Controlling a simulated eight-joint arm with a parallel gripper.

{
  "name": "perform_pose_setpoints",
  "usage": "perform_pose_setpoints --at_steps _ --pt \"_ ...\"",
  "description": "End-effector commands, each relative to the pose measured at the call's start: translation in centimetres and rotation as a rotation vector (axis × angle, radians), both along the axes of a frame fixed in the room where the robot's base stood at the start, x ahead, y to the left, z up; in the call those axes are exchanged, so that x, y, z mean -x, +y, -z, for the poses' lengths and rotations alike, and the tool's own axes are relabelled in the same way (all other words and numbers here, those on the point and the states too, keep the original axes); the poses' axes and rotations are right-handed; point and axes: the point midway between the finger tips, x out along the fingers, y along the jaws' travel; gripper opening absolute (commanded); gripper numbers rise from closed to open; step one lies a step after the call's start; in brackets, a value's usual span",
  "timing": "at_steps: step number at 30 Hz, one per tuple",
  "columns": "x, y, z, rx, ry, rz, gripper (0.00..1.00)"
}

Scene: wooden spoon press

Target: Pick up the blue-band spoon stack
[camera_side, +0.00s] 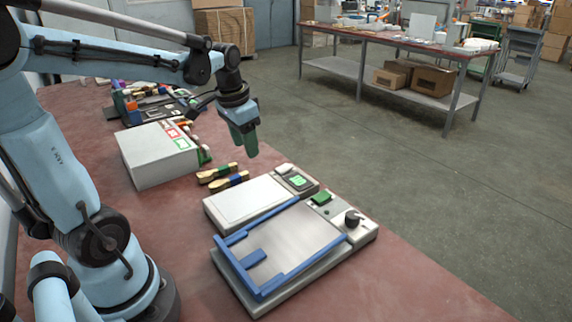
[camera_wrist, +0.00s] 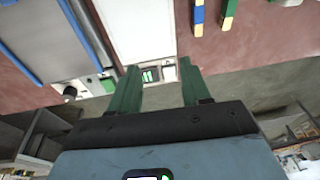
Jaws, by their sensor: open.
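The blue-band spoon stack (camera_side: 230,181) lies on the red table, between a green-band spoon stack (camera_side: 216,173) and the white scale. In the wrist view the blue-band stack (camera_wrist: 198,17) is at the top, right of centre and partly cut off by the frame, with the green-band stack (camera_wrist: 229,14) to its right. My gripper (camera_side: 251,146) hangs above the table, up and to the right of both stacks in the side view. In the wrist view its green fingers (camera_wrist: 159,68) are apart with nothing between them. No finger touches a stack.
The scale (camera_side: 245,204) with a green display stands in front of the stacks. A blue-framed press (camera_side: 285,250) with a knob is nearer the camera. A grey box (camera_side: 157,155) stands left of the stacks. Bare table (camera_side: 420,270) lies right of the press.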

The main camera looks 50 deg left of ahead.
Motion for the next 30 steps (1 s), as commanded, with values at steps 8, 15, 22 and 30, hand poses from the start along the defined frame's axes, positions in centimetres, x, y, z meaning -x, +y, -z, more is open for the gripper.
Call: perform_pose_setpoints --at_steps 8,15,22,30 --pt "0.5 7.5 1.7 0.065 0.162 -0.017 0.47" --pt "1.0 9.2 2.7 0.091 0.201 -0.013 0.47" --pt "1.0 9.2 5.8 0.091 0.2 -0.013 0.47" --pt "1.0 9.2 8.8 0.09 0.199 -0.013 0.47"
